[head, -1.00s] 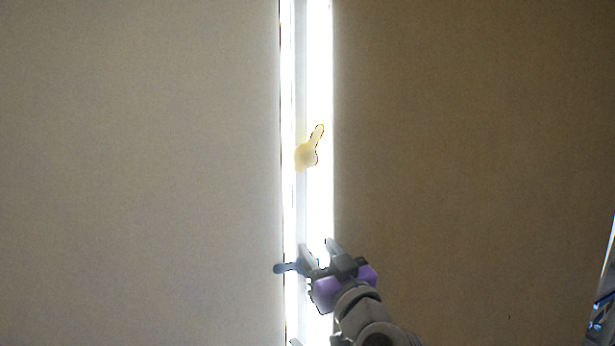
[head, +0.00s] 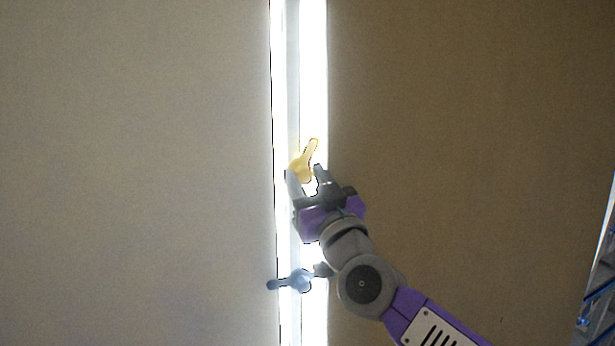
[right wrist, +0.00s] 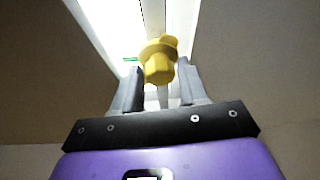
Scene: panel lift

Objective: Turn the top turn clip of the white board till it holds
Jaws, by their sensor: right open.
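The top turn clip (head: 306,158) is yellow and sits on the narrow upright strip between two large panels. Its handle points up and a little right, within the bright strip and not across either panel. The pale panel (head: 130,170), which looks like the white board, is on the left. My right gripper (head: 304,180) is open just below the yellow clip. In the right wrist view the clip's knob (right wrist: 158,68) shows between and just beyond the fingertips; I cannot tell whether they touch it. My left gripper is not in view.
A blue turn clip (head: 292,282) sits lower on the strip, its handle pointing left across the pale panel's edge, with my right arm close beside it. A brown panel (head: 470,140) fills the right. A bluish structure (head: 598,290) shows at the far right edge.

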